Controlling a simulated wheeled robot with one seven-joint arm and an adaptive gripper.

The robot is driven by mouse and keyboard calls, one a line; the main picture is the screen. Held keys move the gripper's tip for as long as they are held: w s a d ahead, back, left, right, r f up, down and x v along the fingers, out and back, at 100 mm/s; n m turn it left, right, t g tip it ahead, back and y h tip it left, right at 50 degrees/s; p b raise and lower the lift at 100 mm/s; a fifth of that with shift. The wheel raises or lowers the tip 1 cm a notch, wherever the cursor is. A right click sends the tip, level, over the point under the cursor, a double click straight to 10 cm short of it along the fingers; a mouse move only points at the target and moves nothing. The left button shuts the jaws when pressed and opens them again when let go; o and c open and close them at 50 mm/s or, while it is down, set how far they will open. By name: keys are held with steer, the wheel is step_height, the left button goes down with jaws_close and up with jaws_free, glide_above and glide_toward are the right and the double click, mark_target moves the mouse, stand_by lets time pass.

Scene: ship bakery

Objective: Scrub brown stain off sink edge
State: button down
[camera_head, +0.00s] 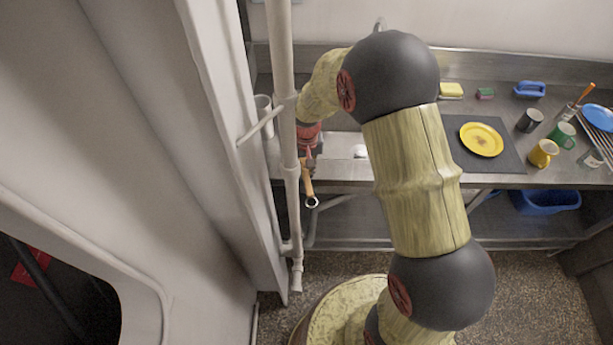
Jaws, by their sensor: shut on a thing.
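The metal sink (342,146) is set in the steel counter, partly hidden behind my arm. Its front edge (345,170) shows between my gripper and my arm. No brown stain can be made out from here; my arm or the pole may cover it. My gripper (309,163) is at the left end of the sink, partly behind a pale vertical pole. It is shut on an orange-handled tool (308,186), whose ringed end hangs down in front of the counter edge. The tool's working end is hidden.
The pale pole (291,190) and wall stand close left of my gripper. A blue bin (548,203) sits below.

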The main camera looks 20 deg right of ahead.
steer(key=shift+s+d+r, duration=0.1)
steer(key=shift+s+r, duration=0.1)
steer(key=shift+r, duration=0.35)
steer(key=shift+w+r+p, duration=0.15)
steer(key=shift+r+p, duration=0.5)
steer(key=shift+p, duration=0.05)
steer(key=shift+r+p, duration=0.9)
steer(key=shift+r, duration=0.6)
steer(key=shift+d, duration=0.1)
